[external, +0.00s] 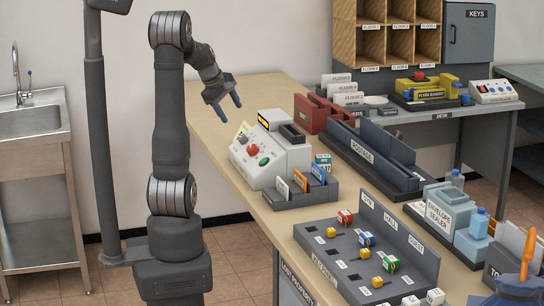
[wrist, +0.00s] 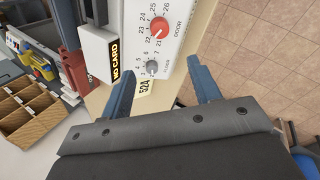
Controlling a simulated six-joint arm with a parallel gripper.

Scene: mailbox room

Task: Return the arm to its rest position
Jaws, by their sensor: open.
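My gripper (external: 228,105) is raised in the air at the end of my arm, above the table's left part and behind the white control box (external: 274,157). Its two blue fingers are apart with nothing between them. In the wrist view, the open gripper (wrist: 162,88) has its left finger over the table edge and its right finger over the tiled floor. The box's red dial (wrist: 159,27) and small grey knob (wrist: 152,67) show beyond the fingers. My arm stands upright on its base, with the upper links bent over toward the table.
A card holder (external: 300,196) with coloured cards stands in front of the box. A grey key board (external: 365,245) lies nearer the camera. A red rack (external: 322,112) and the postage rack (external: 370,155) stand behind. A sink (external: 32,125) is at left. Bare table lies behind the box.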

